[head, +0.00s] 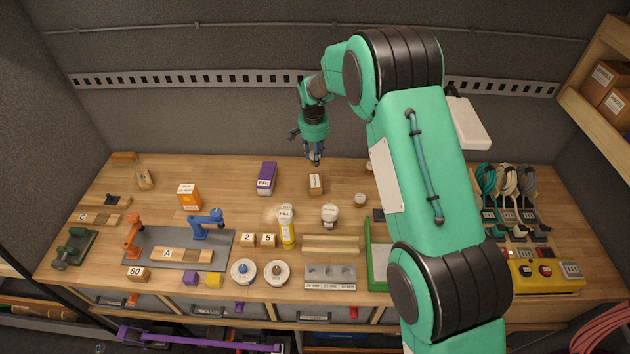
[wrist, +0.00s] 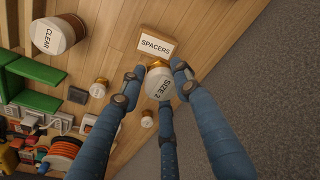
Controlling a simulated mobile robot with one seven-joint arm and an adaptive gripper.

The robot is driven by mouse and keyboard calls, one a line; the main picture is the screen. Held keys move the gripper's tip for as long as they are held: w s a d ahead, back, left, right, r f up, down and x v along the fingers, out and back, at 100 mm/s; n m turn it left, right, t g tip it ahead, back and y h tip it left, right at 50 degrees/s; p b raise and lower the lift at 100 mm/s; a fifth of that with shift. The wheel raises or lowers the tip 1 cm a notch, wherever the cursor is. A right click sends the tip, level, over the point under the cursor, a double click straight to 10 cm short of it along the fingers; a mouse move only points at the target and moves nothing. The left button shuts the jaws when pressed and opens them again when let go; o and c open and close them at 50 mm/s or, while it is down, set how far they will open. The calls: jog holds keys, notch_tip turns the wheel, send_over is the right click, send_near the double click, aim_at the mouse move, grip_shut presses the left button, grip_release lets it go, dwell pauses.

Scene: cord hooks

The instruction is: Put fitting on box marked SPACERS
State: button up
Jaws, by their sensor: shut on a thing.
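My gripper (wrist: 158,78) is shut on a fitting (wrist: 161,86) that has a white face marked SIZE 2 and a brass-coloured part. The wrist view shows blue fingers around it. The small brown box marked SPACERS (wrist: 157,46) lies just beyond the fitting in that view. In the head view, the box (head: 315,184) stands upright on the bench, and my gripper (head: 315,160) hangs in the air above and slightly behind it. I cannot make out the fitting clearly there. A gap or contact between fitting and box cannot be told.
A purple box (head: 266,178) stands left of the SPACERS box. A white-lidded jar (head: 329,213), marked CLEAR in the wrist view (wrist: 55,36), stands in front. Another small white-topped piece (head: 360,200) is to the right. Bare wood surrounds the SPACERS box.

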jog(key=shift+f, duration=0.1)
dwell(0.3)
send_over(315, 180)
jog(key=shift+s+f+p, duration=0.15)
jog(key=shift+f+p, duration=0.05)
jog(key=shift+f, duration=1.35)
jog(key=shift+s+f+p, duration=0.15)
jog(key=shift+f, duration=1.35)
jog(key=shift+f, duration=1.85)
jog(key=shift+f, duration=0.15)
jog(key=o, duration=1.2)
jog(key=shift+r, duration=0.2)
jog(key=shift+s+a+r+b, duration=0.1)
jog(key=shift+s+r+b, duration=0.1)
jog(key=shift+r, duration=1.8)
jog(key=shift+s+d+r+b, duration=0.1)
jog(key=shift+s+r+b, duration=0.1)
jog(key=shift+r, duration=1.75)
jog(key=shift+s+a+r+b, duration=0.1)
jog(key=shift+s+r, duration=0.1)
jog(key=shift+r, duration=1.8)
